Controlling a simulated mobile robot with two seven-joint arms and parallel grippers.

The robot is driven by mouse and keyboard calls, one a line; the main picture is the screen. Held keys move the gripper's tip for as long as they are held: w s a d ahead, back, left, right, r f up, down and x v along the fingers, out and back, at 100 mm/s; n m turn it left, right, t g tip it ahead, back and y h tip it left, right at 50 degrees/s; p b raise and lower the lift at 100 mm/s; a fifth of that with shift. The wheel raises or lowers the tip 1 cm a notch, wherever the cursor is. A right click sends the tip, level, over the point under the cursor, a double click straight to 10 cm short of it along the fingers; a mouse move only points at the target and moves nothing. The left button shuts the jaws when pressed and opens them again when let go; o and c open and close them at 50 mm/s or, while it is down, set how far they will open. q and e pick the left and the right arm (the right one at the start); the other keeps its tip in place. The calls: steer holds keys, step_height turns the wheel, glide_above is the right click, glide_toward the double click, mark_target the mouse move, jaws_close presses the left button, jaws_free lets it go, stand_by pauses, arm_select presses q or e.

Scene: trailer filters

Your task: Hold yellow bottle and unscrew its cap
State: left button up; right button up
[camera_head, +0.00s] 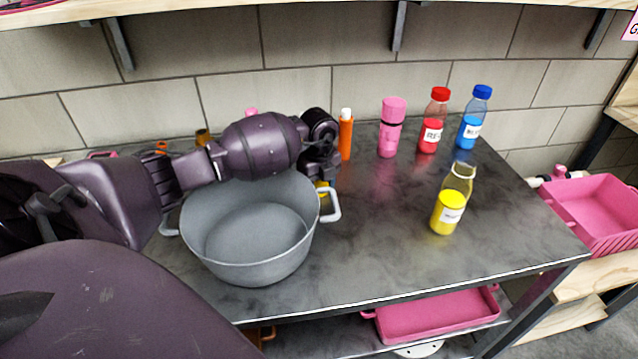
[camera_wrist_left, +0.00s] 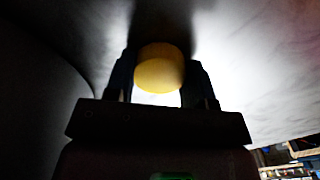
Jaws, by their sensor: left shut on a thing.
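The yellow bottle (camera_head: 447,212) stands on the dark tabletop at the right, in front of the red and blue bottles. It holds yellow liquid and has a white label; its clear neck shows no cap. My left gripper (camera_head: 321,183) is behind the right rim of the grey pot, well to the left of the bottle. It is shut on a round yellow cap (camera_head: 322,188). In the left wrist view the cap (camera_wrist_left: 160,68) sits between the two fingers, close to the table surface; whether it touches is unclear. My right gripper is not in view.
The large grey pot (camera_head: 214,262) stands right in front of my left gripper. An orange bottle (camera_head: 346,138), pink bottle (camera_head: 391,130), red bottle (camera_head: 433,122) and blue bottle (camera_head: 474,119) stand along the back. The tabletop between pot and yellow bottle is clear.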

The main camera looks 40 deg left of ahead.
mark_target(319, 184)
arm_select(q)
steer(key=o, duration=1)
steer(key=shift+f, duration=0.15)
step_height(319, 184, up, 12)
steer(key=p, duration=0.2)
steer(key=shift+r, duration=0.2)
